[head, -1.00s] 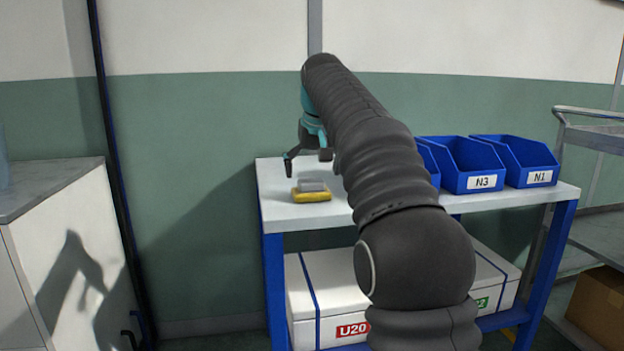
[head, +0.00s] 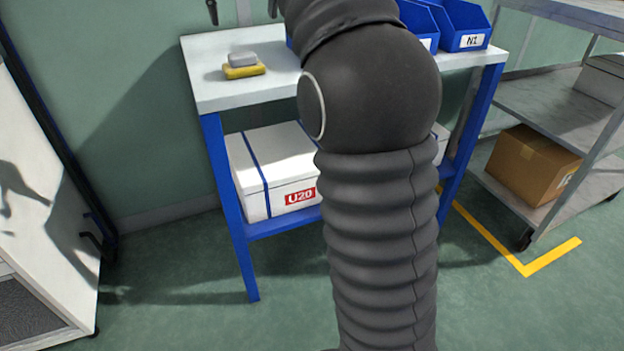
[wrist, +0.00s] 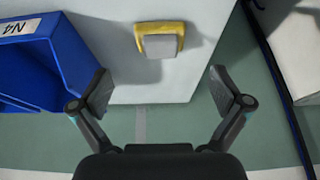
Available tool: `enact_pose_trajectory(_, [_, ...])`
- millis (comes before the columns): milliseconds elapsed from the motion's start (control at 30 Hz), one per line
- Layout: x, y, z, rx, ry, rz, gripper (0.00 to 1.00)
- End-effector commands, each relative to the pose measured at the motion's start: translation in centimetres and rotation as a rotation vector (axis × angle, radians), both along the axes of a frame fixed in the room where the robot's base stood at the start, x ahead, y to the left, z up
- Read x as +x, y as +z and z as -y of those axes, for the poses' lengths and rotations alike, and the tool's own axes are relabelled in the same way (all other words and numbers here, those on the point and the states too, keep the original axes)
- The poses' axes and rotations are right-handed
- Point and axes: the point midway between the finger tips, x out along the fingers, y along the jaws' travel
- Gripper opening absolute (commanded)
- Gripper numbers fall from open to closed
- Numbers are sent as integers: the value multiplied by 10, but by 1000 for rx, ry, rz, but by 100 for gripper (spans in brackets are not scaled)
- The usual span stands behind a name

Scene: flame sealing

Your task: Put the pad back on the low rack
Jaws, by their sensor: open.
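A small yellow pad with a grey block-like upper part (head: 243,68) lies flat on the white top of a blue-legged bench (head: 206,82), near its left end. In the wrist view the pad (wrist: 160,41) is at the top centre, ahead of my gripper (wrist: 162,91). The gripper's two fingers are spread wide with nothing between them, and the pad is apart from both. I cannot tell which piece of furniture is the low rack.
Blue bins (head: 462,25) stand at the bench's right; one (wrist: 58,62) is left of my gripper in the wrist view. A white box marked U20 (head: 272,168) sits on the lower shelf. A grey cart (head: 560,112) holding a cardboard box (head: 530,165) stands right.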

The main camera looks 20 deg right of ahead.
Motion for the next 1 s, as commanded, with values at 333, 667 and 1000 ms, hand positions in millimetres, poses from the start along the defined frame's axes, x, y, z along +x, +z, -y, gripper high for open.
enact_pose_trajectory(333, [-111, -42, 0, 0, -1, 33, 100])
enact_pose_trajectory(667, [-227, -138, 0, 0, -2, 63, 100])
enact_pose_trajectory(1000, [-319, -247, 0, -1, -3, 86, 100])
